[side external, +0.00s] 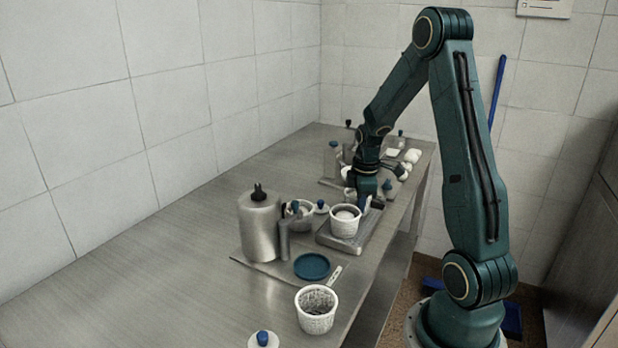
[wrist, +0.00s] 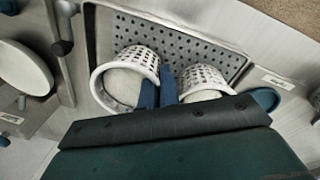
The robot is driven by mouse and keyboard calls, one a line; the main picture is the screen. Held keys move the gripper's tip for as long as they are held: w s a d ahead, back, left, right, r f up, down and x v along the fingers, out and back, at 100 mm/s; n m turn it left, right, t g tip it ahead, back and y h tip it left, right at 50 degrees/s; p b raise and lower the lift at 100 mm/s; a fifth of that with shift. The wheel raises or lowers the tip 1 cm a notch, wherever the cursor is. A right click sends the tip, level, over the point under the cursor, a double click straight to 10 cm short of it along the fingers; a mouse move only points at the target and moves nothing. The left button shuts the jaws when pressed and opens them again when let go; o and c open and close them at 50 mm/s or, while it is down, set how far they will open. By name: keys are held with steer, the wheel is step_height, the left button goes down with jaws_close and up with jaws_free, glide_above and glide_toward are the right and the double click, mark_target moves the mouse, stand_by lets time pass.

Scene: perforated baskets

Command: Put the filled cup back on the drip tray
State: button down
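A white perforated cup (side external: 344,226) with pale contents is at the drip tray (side external: 330,243) in the side view; I cannot tell whether its base touches the tray. It looks upright. My gripper (side external: 366,203) is low at the cup's right rim. In the wrist view my two narrow blue fingertips (wrist: 158,86) are close together and appear to pinch the wall of the left, pale-filled cup (wrist: 143,62). A second perforated cup (wrist: 206,78) is just right of the fingers. The drip tray's perforated top (wrist: 195,42) lies beyond both cups.
A steel canister (side external: 258,228) stands left of the tray. A blue disc (side external: 311,267) and another perforated cup (side external: 316,312) are nearer the camera. Several jars and white items crowd behind my gripper. The left bench is clear.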

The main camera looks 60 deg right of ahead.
steer(key=shift+f, duration=0.6)
stand_by(0.8)
steer(key=c, duration=1.6)
jaws_free()
steer(key=shift+o, duration=0.2)
steer(key=shift+r, duration=0.1)
steer(key=shift+r, duration=3.9)
